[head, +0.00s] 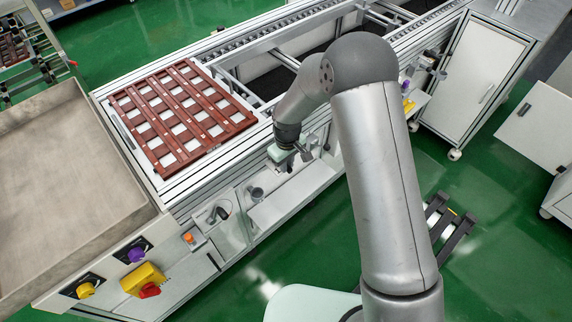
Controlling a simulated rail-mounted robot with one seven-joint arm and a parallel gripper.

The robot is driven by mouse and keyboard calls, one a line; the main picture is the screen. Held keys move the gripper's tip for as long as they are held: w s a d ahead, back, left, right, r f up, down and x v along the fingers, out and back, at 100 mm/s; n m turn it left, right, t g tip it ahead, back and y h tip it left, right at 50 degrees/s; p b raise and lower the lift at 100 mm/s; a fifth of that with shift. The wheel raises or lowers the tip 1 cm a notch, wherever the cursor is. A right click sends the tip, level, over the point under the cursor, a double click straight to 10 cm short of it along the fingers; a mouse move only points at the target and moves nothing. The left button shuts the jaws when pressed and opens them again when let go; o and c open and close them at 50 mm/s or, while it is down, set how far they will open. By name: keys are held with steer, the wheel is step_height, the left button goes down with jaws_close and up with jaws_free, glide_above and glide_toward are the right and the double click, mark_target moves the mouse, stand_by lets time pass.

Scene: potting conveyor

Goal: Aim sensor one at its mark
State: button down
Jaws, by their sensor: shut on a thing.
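My gripper (290,158) is at the front side of the conveyor, below its rail. It is shut on a small grey sensor-like part (309,149) beside the pale green piece at my wrist. The fingers and the part are small and partly hidden, so I cannot tell where the part points. I see no number on it, and I cannot make out a mark. Another dark grey device (256,192) stands to the left on the front ledge, and one more (219,212) is further left.
A red-brown slatted tray (181,133) lies on the conveyor (250,150) left of my gripper. A metal table (70,185) with a yellow-and-red switch box (144,280) is at the left. A white cabinet (484,72) stands at the right.

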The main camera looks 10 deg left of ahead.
steer(key=c, duration=1.4)
jaws_free()
step_height(320, 180, up, 18)
steer(key=b, duration=0.1)
steer(key=shift+f, duration=0.25)
steer(key=s+d+r+m, duration=0.3)
steer(key=s+d+r, duration=0.15)
steer(key=d, duration=0.35)
steer(key=s+d+r+m, duration=0.2)
steer(key=s+d+r, duration=0.1)
steer(key=s+d, duration=0.4)
steer(key=s+d+m, duration=0.5)
steer(key=s+d, duration=0.4)
steer(key=s, duration=0.3)
steer(key=shift+s+d+f+p, duration=0.3)
steer(key=shift+s+f, duration=0.05)
steer(key=shift+f, duration=0.05)
